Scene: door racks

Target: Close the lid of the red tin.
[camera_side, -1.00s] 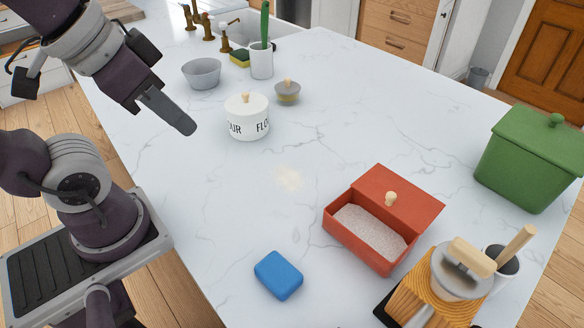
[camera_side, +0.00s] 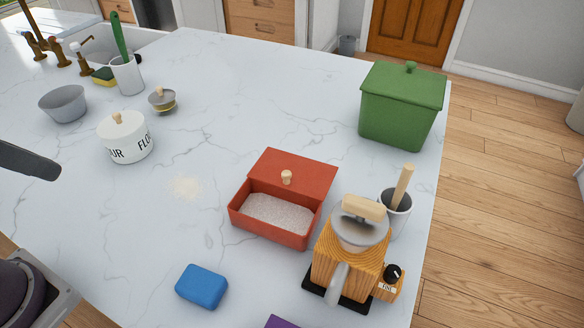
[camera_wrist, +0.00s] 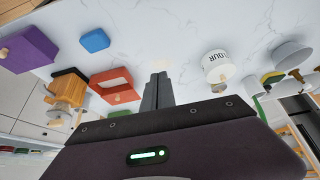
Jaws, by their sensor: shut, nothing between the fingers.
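The red tin (camera_side: 268,238) stands on the marble counter in the middle of the side view. Its red lid (camera_side: 308,174), with a pale round knob, sits pushed toward the back. The front of the tin is uncovered and shows white grainy contents. In the wrist view the red tin (camera_wrist: 112,77) is left of the fingers. My gripper (camera_wrist: 161,76) is shut and empty, held above the counter apart from the tin. In the side view only part of a dark finger of my gripper (camera_side: 28,160) shows at the left edge.
A wooden grinder (camera_side: 345,255) stands close to the tin's right side. A blue block (camera_side: 202,286) lies in front, and a green canister (camera_side: 400,110) stands behind right. A white flour jar (camera_side: 125,142) is at left. Counter between jar and tin is clear, with a powder patch (camera_side: 187,187).

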